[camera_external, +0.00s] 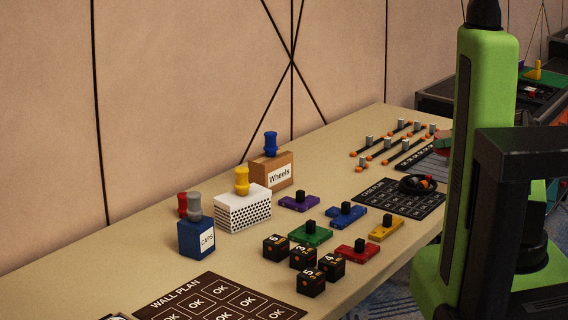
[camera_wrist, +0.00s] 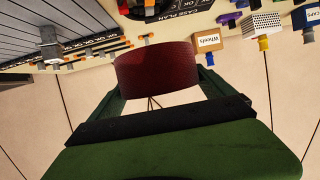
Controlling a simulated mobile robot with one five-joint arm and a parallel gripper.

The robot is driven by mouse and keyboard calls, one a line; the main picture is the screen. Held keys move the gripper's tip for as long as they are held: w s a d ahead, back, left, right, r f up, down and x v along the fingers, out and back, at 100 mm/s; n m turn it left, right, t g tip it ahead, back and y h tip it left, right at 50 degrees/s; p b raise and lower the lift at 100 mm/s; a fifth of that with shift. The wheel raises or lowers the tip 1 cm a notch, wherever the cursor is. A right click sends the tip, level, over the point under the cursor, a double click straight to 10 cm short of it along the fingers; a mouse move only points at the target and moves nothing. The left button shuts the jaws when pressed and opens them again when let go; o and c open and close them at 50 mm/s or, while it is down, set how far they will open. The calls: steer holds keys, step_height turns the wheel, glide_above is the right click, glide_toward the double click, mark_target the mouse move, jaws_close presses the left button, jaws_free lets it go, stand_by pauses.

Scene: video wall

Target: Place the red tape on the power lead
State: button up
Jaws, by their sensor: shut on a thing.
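My gripper (camera_wrist: 160,78) is shut on the red tape (camera_wrist: 155,68), a dark red roll held between its two green jaws in the wrist view. In the external view only a small part of the tape and jaws shows at the left edge of my green column, above the far end of the table; the rest is hidden behind my column. A coiled black lead with orange ends (camera_external: 422,183), which looks like the power lead, lies on the case plan mat (camera_external: 378,200). Part of it also shows at the top of the wrist view (camera_wrist: 140,9). The tape is apart from it.
Black rods with orange ends and grey blocks (camera_external: 395,140) lie beyond the coil. Colored blocks, including a purple one (camera_external: 299,201), several black number cubes (camera_external: 303,256), a Wheels box (camera_external: 271,171), a white perforated box (camera_external: 243,210) and a blue caps box (camera_external: 196,238) stand nearer.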

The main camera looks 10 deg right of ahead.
steer(key=d, duration=0.3)
steer(key=shift+s+r+m+h, duration=0.15)
steer(key=shift+m+h, duration=0.15)
steer(key=b, duration=0.7)
glide_above(419, 180)
steer(key=f, duration=0.7)
steer(key=shift+d+f, duration=0.1)
steer(key=shift+d, duration=0.1)
steer(key=shift+a, duration=0.2)
step_height(419, 180, down, 4)
steer(key=b, duration=0.4)
steer(key=shift+f, duration=0.2)
steer(key=shift+r, duration=0.3)
steer(key=shift+f, duration=0.2)
steer(key=o, duration=1.4)
steer(key=shift+r, duration=0.15)
